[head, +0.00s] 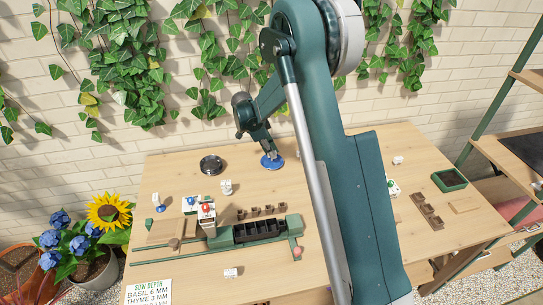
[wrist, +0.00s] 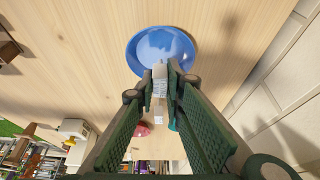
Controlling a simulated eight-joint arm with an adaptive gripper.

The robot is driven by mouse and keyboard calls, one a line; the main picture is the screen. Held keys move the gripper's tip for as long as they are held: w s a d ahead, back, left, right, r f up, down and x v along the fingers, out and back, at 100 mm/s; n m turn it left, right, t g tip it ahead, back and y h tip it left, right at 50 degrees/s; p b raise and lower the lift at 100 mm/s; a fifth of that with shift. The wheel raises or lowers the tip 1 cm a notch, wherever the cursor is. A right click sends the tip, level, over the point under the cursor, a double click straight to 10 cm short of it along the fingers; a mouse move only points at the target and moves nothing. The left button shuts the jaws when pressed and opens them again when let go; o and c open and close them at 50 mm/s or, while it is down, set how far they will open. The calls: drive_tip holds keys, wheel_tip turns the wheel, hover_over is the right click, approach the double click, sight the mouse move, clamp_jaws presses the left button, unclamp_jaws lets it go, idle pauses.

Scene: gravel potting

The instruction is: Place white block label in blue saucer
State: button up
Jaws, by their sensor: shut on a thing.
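The blue saucer (head: 272,161) stands on the table near its back edge in the head view. It also shows in the wrist view (wrist: 133,56), just beyond my fingertips. My gripper (wrist: 160,84) is shut on a small white block label (wrist: 160,72) with faint dark print on its face. The block's far end overlaps the saucer's near rim in the wrist view; I cannot tell whether it touches. In the head view my gripper (head: 272,155) is over the saucer, and the block is too small and hidden to make out there.
A dark round dish (head: 210,165) lies left of the saucer. Several white blocks stand about, one (head: 226,187) in front of that dish. A green seeding rig (head: 258,230) lies in front. A green tray (head: 449,180) is at the right. The brick wall is close behind.

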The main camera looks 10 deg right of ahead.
drive_tip(key=shift+f, duration=0.75)
drive_tip(key=shift+f, duration=0.15)
drive_tip(key=o, duration=0.7)
drive_tip(key=p+v, duration=0.1)
drive_tip(key=v, duration=1.1)
drive_tip(key=shift+d+r, duration=0.1)
drive_tip(key=shift+r, duration=0.2)
